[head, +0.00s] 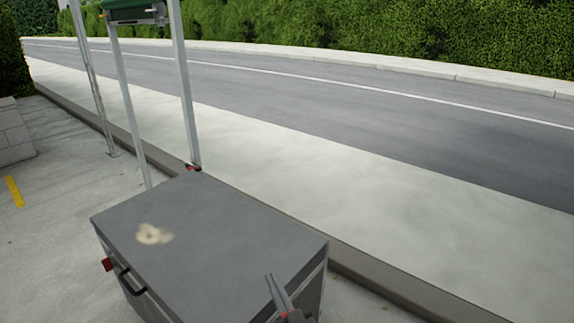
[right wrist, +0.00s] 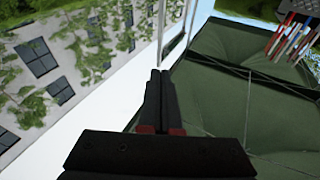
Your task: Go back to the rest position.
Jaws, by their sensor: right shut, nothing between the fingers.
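My right gripper (head: 279,290) shows at the bottom of the head view, in front of the near right part of a grey box top. In the right wrist view the right gripper (right wrist: 160,78) has its two dark fingers together, with nothing between them. My left gripper is in neither view.
A grey box (head: 205,235) with a pale stain and a dark side handle stands close in front. Metal posts (head: 186,90) rise behind it, one touching its far corner in the picture. A kerb, pale pavement (head: 330,165) and an empty road (head: 400,115) lie beyond, with hedges behind.

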